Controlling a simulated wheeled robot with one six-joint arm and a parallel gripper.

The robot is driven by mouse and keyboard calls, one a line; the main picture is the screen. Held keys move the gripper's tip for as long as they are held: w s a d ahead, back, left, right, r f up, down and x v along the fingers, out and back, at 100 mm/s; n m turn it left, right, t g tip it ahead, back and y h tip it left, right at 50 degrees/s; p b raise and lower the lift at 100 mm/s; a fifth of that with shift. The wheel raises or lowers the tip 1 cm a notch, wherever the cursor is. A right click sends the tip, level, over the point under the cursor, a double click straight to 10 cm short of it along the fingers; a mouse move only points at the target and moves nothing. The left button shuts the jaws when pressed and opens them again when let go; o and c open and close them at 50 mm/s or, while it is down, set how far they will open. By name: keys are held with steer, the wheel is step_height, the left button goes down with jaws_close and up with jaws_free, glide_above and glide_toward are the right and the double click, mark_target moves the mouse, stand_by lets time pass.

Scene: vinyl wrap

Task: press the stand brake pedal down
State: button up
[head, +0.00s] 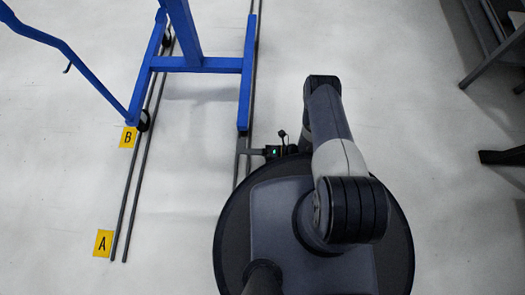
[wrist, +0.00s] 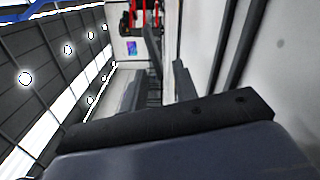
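The blue stand (head: 200,64) is in the upper left of the head view, with dark casters at its left leg. I cannot make out its brake pedal for certain. A small black fitting with a green light (head: 272,152) sits near the end of the stand's right leg, beside my arm; I cannot tell what it belongs to. My gripper is mostly hidden by my arm in the head view. In the wrist view a dark bar with holes (wrist: 175,118), likely part of my gripper, crosses the lower half. Its fingertips and opening do not show clearly.
Thin dark floor rails (head: 142,165) run beneath the stand. Yellow markers B (head: 128,137) and A (head: 103,243) lie beside the left rails. Dark furniture (head: 498,45) stands at the upper right. The pale floor between it and my arm is clear.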

steer(key=shift+s+d, duration=0.15)
steer(key=shift+d, duration=1.2)
steer(key=shift+s+d, duration=0.1)
steer(key=shift+d, duration=1.2)
steer(key=shift+w+a, duration=0.15)
steer(key=shift+a, duration=1.65)
steer(key=shift+w+a, duration=0.15)
steer(key=shift+a, duration=1.7)
steer(key=shift+w+a, duration=0.15)
steer(key=shift+a, duration=1.65)
steer(key=shift+d, duration=0.1)
steer(key=d, duration=1)
steer(key=shift+s+d, duration=0.25)
steer(key=shift+s, duration=0.15)
steer(key=a, duration=1)
steer(key=shift+w+a, duration=0.15)
steer(key=shift+w, duration=0.2)
steer(key=shift+a+r, duration=0.1)
steer(key=shift+a, duration=0.1)
steer(key=shift+r+m, duration=0.45)
steer(key=shift+m, duration=0.65)
